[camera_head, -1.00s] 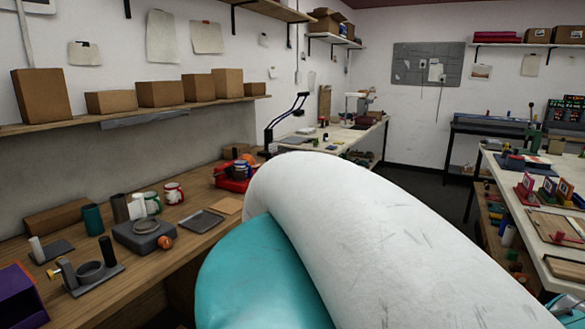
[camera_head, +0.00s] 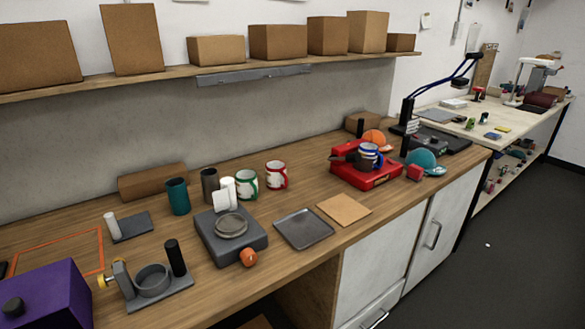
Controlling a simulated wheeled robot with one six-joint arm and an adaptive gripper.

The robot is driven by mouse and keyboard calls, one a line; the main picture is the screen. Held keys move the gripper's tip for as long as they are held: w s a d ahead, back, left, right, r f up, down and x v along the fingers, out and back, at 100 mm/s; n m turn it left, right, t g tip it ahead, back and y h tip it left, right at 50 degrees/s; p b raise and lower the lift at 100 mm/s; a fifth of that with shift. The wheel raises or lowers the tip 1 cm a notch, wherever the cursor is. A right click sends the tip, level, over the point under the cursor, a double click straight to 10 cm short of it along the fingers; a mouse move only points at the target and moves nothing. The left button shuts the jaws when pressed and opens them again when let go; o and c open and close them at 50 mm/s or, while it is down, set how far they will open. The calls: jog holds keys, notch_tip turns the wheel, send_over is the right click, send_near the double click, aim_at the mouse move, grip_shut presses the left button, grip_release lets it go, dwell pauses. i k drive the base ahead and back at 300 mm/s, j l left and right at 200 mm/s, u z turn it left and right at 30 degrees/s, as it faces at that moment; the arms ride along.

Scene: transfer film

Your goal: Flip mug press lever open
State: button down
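The mug press (camera_head: 372,182) is a red, low-bodied unit on the wooden workbench, right of the middle in the head view. A white and blue mug (camera_head: 368,157) sits at its top, against a dark part of the press. A short dark upright piece (camera_head: 360,129) shows just behind it; I cannot tell whether this is the lever. The lever's position is too small to make out. My gripper is not in view.
A red mug (camera_head: 276,175), a green-and-white mug (camera_head: 246,183) and a teal cup (camera_head: 177,196) stand on the bench (camera_head: 289,262). A dark tray (camera_head: 304,229) and tan board (camera_head: 344,210) lie left of the press.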

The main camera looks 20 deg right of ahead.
aim_at(350, 157)
jog(key=z, duration=0.6)
jog(key=i+l+z, duration=0.1)
jog(key=i+l, duration=0.9)
jog(key=i, duration=0.05)
